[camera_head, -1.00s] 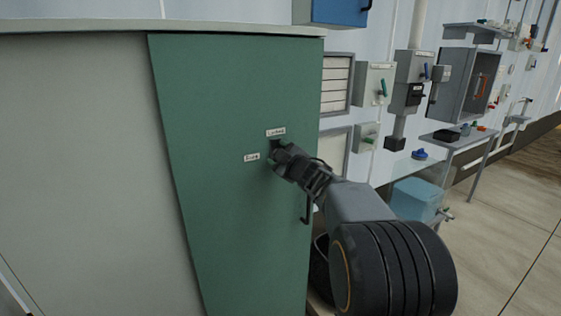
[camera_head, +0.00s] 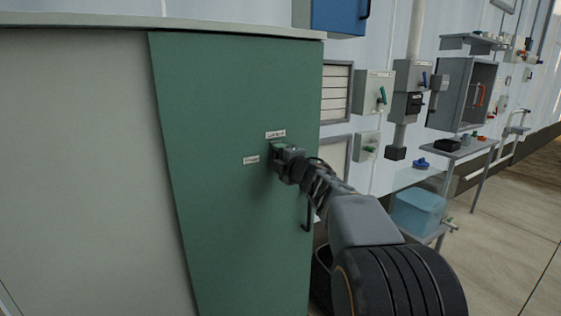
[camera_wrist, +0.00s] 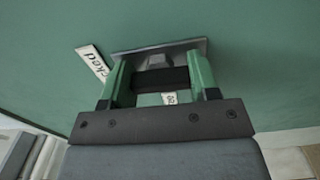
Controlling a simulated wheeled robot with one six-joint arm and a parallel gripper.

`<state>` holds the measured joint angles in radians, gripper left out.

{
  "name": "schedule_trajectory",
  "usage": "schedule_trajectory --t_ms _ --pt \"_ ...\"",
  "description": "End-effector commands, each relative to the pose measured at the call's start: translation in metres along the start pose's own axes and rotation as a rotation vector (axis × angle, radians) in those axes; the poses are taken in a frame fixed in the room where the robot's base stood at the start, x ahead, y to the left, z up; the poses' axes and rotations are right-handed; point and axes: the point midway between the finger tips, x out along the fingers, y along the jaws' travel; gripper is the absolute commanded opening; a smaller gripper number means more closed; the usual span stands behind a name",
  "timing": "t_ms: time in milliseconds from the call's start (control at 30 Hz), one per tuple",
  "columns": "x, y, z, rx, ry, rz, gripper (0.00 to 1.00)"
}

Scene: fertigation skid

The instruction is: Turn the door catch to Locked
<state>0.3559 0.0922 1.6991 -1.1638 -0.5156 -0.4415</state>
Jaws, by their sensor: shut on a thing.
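The green cabinet door (camera_head: 215,130) fills the middle of the head view. My gripper (camera_head: 276,150) is at the door, just below a small label (camera_head: 275,134) and right of a second label (camera_head: 251,160). In the wrist view my gripper (camera_wrist: 162,80) has its two green fingers shut on the dark door catch (camera_wrist: 160,78). A grey plate (camera_wrist: 160,47) lies behind the catch on the door. A label ending in "cked" (camera_wrist: 92,62) is beside the plate, and part of another label (camera_wrist: 170,98) shows between the fingers. Which way the catch points is hard to tell.
A dark door handle (camera_head: 308,213) hangs at the door's right edge, close to my arm. To the right are wall boxes (camera_head: 375,92), a small table (camera_head: 458,150) and a blue bin (camera_head: 417,212). Open floor lies at the far right.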

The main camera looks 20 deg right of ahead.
Motion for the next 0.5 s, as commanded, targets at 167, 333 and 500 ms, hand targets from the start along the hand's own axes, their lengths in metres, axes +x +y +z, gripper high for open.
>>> schedule_trajectory --t_ms 167,333,500 --pt "0.0000 -0.0005 -0.0001 -0.028 0.000 0.000 0.32" --pt "0.0000 -0.0003 -0.0001 -0.036 0.000 -0.001 0.32" --pt "0.0000 -0.0003 -0.0001 -0.036 0.000 -0.001 0.32"
